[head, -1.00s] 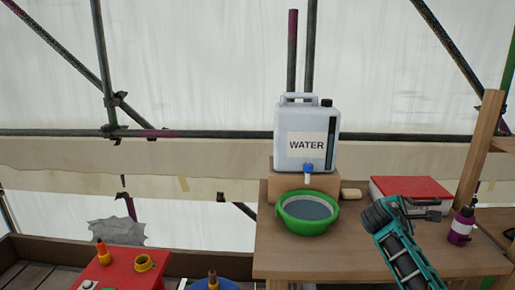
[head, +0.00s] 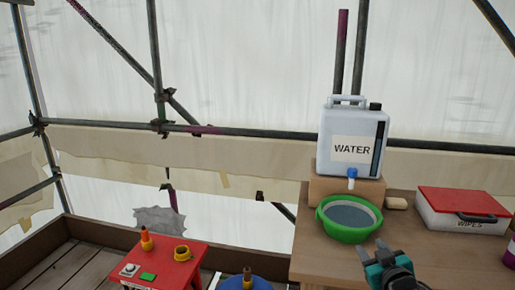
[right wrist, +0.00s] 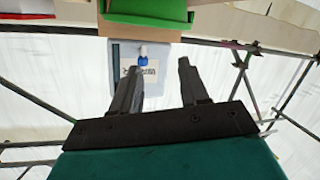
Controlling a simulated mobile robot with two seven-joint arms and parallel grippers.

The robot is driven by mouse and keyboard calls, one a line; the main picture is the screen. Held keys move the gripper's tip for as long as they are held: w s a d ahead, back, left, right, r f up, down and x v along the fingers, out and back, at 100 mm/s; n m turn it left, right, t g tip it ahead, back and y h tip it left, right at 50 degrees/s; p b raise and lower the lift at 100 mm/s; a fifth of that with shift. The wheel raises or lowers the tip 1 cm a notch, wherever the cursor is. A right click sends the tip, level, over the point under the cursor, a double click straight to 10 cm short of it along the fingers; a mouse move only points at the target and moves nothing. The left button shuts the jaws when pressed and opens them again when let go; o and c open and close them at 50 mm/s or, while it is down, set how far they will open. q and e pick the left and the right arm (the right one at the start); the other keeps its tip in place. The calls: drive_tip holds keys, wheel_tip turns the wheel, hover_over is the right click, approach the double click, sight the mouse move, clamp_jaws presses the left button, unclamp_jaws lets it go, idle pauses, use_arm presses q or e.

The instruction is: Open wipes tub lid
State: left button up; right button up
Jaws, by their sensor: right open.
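The wipes tub (head: 465,225) is a white box marked WIPES at the right of the wooden table in the head view. Its red lid (head: 465,201) lies flat and closed on top, with a dark handle (head: 478,217) at the front. My right gripper (head: 372,249) is open and empty. In the head view it shows low, in front of the green basin and left of the tub, apart from it. My left gripper is not in view.
A green basin of water (head: 349,235) stands before a water jug (head: 352,128) on a wooden block (head: 330,188). A tan bar (head: 397,203) lies between jug and tub. A purple bottle (head: 510,257) is at the right edge. A red table (head: 180,268) stands left.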

drive_tip(key=s+a+f+g, duration=0.1)
drive_tip(key=s+a+f, duration=0.2)
drive_tip(key=s, duration=0.6)
drive_tip(key=s+a+f+g+y, duration=0.1)
drive_tip(key=s+a+f+g, duration=0.1)
drive_tip(key=s+a+f, duration=0.2)
drive_tip(key=s+a+f+m+g+y, duration=0.1)
drive_tip(key=s+f, duration=0.7)
drive_tip(key=s, duration=0.8)
drive_tip(key=a+g, duration=0.1)
drive_tip(key=a, duration=0.1)
drive_tip(key=shift+a+f, duration=0.35)
drive_tip(key=shift+a, duration=0.05)
drive_tip(key=shift+s+d, duration=0.1)
drive_tip(key=shift+d, duration=0.1)
